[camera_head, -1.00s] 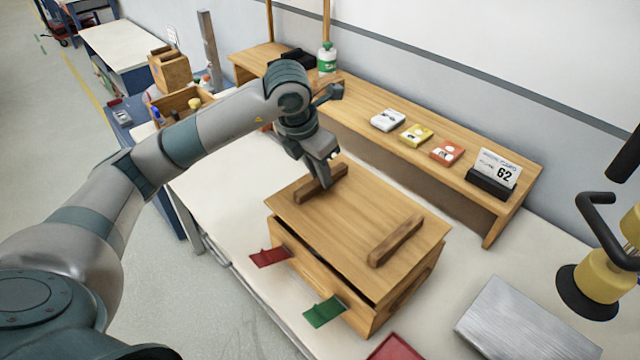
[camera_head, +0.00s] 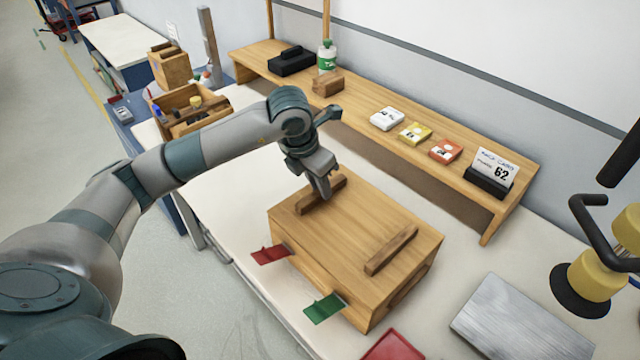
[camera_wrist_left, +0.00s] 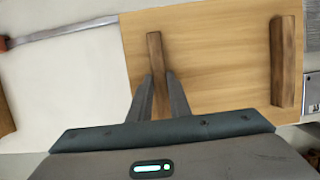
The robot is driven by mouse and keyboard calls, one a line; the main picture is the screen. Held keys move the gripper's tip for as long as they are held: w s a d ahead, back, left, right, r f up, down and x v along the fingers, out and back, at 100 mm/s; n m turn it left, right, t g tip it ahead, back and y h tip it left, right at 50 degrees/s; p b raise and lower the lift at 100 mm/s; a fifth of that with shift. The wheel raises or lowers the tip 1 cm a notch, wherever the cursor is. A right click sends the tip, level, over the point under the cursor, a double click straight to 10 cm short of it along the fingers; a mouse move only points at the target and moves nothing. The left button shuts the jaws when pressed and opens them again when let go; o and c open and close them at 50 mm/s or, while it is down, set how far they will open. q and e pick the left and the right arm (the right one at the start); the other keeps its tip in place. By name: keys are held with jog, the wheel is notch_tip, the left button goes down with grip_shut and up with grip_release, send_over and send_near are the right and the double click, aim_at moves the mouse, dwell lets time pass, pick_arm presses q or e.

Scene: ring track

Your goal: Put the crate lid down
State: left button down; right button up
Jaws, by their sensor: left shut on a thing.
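The crate lid (camera_head: 352,228) is a flat wooden board with two dark wooden bar handles. In the head view it lies over the wooden crate (camera_head: 345,302), with no clear gap between them along the front. My left gripper (camera_head: 325,194) is shut on the far-left handle (camera_head: 308,203). In the left wrist view the fingers (camera_wrist_left: 159,78) stand on either side of that handle (camera_wrist_left: 155,50). The other handle (camera_head: 391,250) is free. The crate's inside is hidden under the lid. My right gripper is not in view.
Red (camera_head: 270,255) and green (camera_head: 324,308) tags stick out at the crate's front. A wooden shelf (camera_head: 370,125) with small boxes stands behind. A metal plate (camera_head: 520,320) lies at right, near a yellow-and-black device (camera_head: 597,270). White tabletop (camera_head: 235,205) is bare left of the crate.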

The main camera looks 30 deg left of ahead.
pick_arm(q)
jog(key=shift+f, duration=0.2)
jog(key=c, duration=1.6)
grip_release()
jog(key=shift+c, duration=0.2)
jog(key=shift+r, duration=0.1)
jog(key=shift+r, duration=0.15)
jog(key=b+v, duration=0.2)
jog(key=v, duration=1)
jog(key=shift+b, duration=0.4)
